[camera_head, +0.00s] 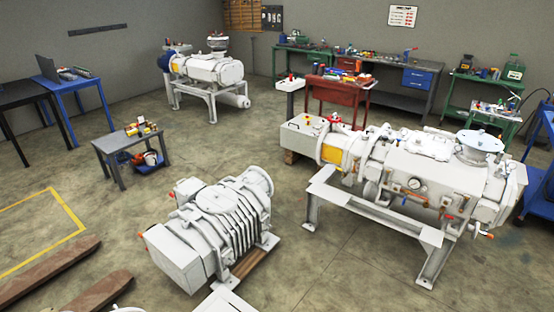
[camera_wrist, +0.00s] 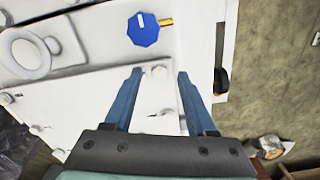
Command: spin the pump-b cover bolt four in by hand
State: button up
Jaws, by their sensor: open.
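In the wrist view my gripper (camera_wrist: 159,74) is open, its two blue fingers apart over a white cover plate (camera_wrist: 100,95). A small pale bolt head (camera_wrist: 158,70) shows between the fingertips, near the plate's upper right corner; I cannot tell whether the fingers touch it. Another bolt (camera_wrist: 168,112) shows lower between the fingers, and more sit at the plate's left. None is labelled, so I cannot tell which is bolt four. The head view shows several white pumps, including one low in the middle (camera_head: 207,228) and a larger one at right (camera_head: 425,170); which is pump-b is not marked.
A blue knob (camera_wrist: 143,28) stands just above the fingertips, and a white ring fitting (camera_wrist: 28,52) is at upper left. A dark round part (camera_wrist: 220,80) sits right of the right finger. The head view shows a red cart (camera_head: 340,92), a small grey table (camera_head: 128,143) and open floor around it.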

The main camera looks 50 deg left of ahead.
notch_tip(320, 180, up, 13)
jog(key=b, duration=0.1)
dwell(0.4)
jog(key=shift+f, duration=0.1)
dwell(0.4)
jog(key=w+r+n+t+y+b, duration=0.4)
jog(key=w+r+n+t, duration=0.3)
jog(key=w+r, duration=1)
jog(key=w+d+r+n+t, duration=0.2)
jog(key=w+d+r+t, duration=0.3)
jog(key=r, duration=0.5)
jog(key=d+r+n+t+b, duration=0.15)
jog(key=d+r+t, duration=0.25)
jog(key=r, duration=0.5)
jog(key=d+r+n+t+b, duration=0.1)
jog(key=d+r+n+t, duration=0.25)
jog(key=r, duration=0.45)
jog(key=s+d+r+n+t+h+b, duration=0.1)
jog(key=s+d+r+n+t+h, duration=0.1)
jog(key=s+d+r+t, duration=0.2)
jog(key=s+d+r+n+t+h+b, duration=0.1)
jog(key=s+d+r+t, duration=0.3)
jog(key=s+r, duration=0.4)
notch_tip(320, 180, up, 3)
jog(key=shift+s+d+r+n+h, duration=0.2)
jog(key=shift+s+d+n+h, duration=0.05)
jog(key=shift+n+h, duration=0.3)
